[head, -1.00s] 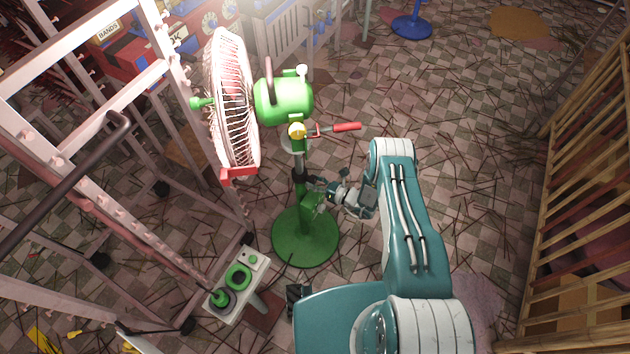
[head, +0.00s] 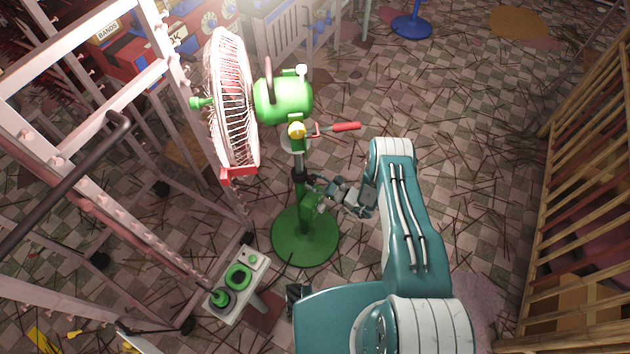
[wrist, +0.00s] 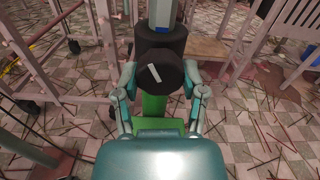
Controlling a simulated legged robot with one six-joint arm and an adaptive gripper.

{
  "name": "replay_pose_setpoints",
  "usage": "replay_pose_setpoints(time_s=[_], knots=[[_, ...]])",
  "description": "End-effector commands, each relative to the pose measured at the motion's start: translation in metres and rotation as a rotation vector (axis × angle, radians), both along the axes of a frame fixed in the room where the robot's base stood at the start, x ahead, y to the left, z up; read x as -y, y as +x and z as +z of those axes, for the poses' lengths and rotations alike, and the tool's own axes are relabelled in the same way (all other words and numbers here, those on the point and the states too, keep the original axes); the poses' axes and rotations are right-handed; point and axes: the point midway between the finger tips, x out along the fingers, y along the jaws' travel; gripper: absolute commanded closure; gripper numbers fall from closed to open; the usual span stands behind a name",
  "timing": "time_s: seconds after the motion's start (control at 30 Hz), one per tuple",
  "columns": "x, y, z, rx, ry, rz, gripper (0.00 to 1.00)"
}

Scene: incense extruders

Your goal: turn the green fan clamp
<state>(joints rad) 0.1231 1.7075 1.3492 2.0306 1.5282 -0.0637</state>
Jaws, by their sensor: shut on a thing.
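The green fan (head: 283,100) stands upright on a round green base (head: 306,240), its caged head facing left. A red-handled lever (head: 345,127) sticks out to the right below its motor. My gripper (head: 318,190) reaches the pole from the right, below the lever. In the wrist view, the clamp's black round knob (wrist: 159,73), with a pale mark slanting on its face, sits on a black collar around the pole. My gripper (wrist: 159,85) has one finger on each side of this knob and is shut on it. The finger contacts are partly hidden.
A pale metal rack (head: 75,125) stands close on the left. A small box with green parts (head: 240,285) is at the fan's lower left. A wooden slatted frame (head: 580,200) is at the right. The checkered floor between is strewn with thin sticks.

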Motion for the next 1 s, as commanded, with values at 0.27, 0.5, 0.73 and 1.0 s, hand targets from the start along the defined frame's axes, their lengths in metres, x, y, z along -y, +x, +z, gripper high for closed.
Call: replay_pose_setpoints(time_s=[0.27,0.5,0.73,1.0], knots=[[0.0009,0.0030,0.0012,0.222,-0.147,-0.005,0.93],[0.0009,0.0032,0.0013,0.412,-0.273,-0.005,0.93],[0.0008,0.0031,0.0013,0.593,-0.394,-0.004,0.93],[0.0007,0.0030,0.0012,0.796,-0.529,-0.003,0.93]])
